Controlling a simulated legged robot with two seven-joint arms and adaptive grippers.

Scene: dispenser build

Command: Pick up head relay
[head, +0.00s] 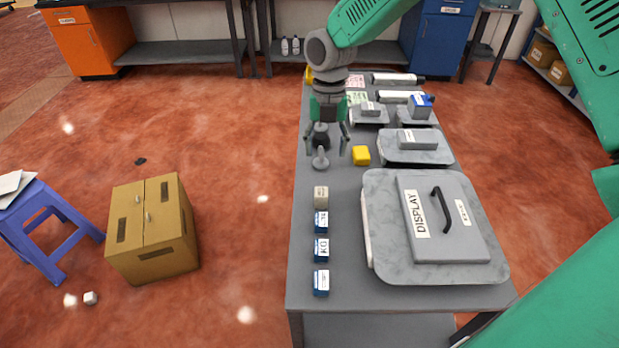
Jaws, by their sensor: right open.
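My right gripper (327,146) hangs down over the left side of the long grey table (306,240), its two fingers spread apart. A dark rounded piece (321,140) shows between the fingers, and a grey knob-shaped piece (320,160) is just in front of it. I cannot tell whether the fingers touch either. No readable label says head relay, so I cannot tell which piece it is. A beige block (321,196) and several blue-and-white labelled boxes (321,250) stand in a row nearer the front. My left gripper is not in view.
A yellow block (361,155) is right of the gripper. A grey case marked DISPLAY (460,235) lies on a marbled tray (383,264). More trays and white cylinders (397,79) are farther back. A cardboard box (150,230) and blue stool (45,215) stand on the floor.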

